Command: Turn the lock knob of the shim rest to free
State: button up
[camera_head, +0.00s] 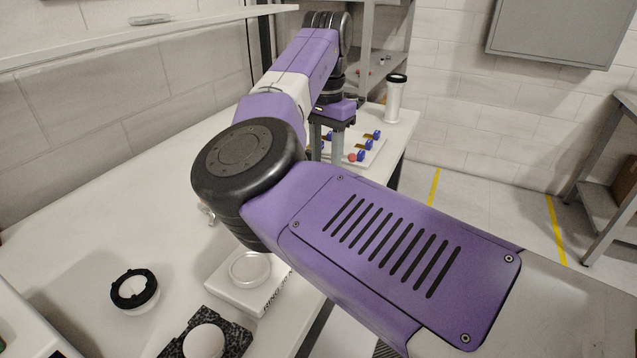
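A white plate (375,153) lies near the far end of the bench and carries several small blue parts (367,145) with yellowish pieces. A small red part (352,157) sits at its front edge. I take this plate for the shim rest, but I cannot tell for sure which part is the lock knob. My gripper (326,154) points down at the left side of the plate. Its two grey fingers stand apart with nothing visible between them. My arm hides the fingertips' lower ends and part of the plate, so contact cannot be told.
A clear cylinder with a black cap (395,100) stands behind the plate. On the near bench (120,235) are a black-rimmed ring (134,290), a white box with a round lens (250,270), and a dark speckled block with a pale disc (204,342). A shelf (150,35) runs along the left wall.

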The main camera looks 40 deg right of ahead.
jog(key=shift+s+a+f, duration=0.1)
jog(key=shift+a+f, duration=0.15)
notch_tip(320, 180, down, 7)
jog(key=shift+f, duration=0.2)
jog(key=shift+c, duration=0.5)
jog(key=shift+d, duration=0.1)
grip_shut()
